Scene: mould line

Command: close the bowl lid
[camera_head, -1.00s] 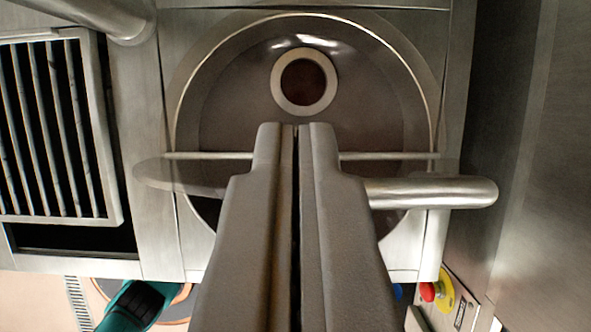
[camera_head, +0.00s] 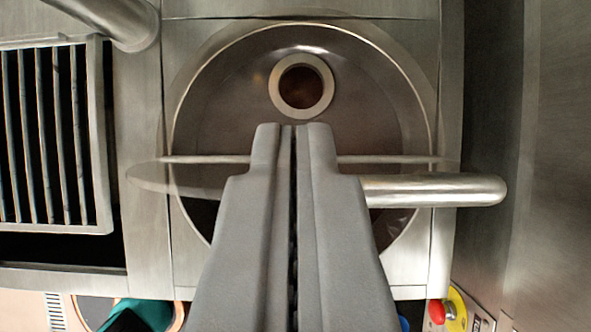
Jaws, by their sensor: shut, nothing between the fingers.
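The round steel bowl (camera_head: 225,110) is set in a metal top, with a pale ring (camera_head: 302,86) around a dark hole inside it. A thin, see-through lid (camera_head: 175,178) shows as a narrow, nearly edge-on ellipse across the lower part of the bowl, apparently tilted up; its exact angle is hard to tell. A thick steel bar (camera_head: 440,190) sticks out to the right at the same height, and a thin rod crosses just above it. My gripper (camera_head: 293,126) is shut and empty, its tips in front of the bowl below the ring. My fingers hide the middle of the lid; contact is unclear.
A barred grille (camera_head: 60,140) lies at the left, with a steel pipe (camera_head: 125,22) above it. A red emergency button (camera_head: 437,311) on yellow is at the lower right. A steel wall (camera_head: 550,120) rises at the right. A green object (camera_head: 142,315) shows at the lower left.

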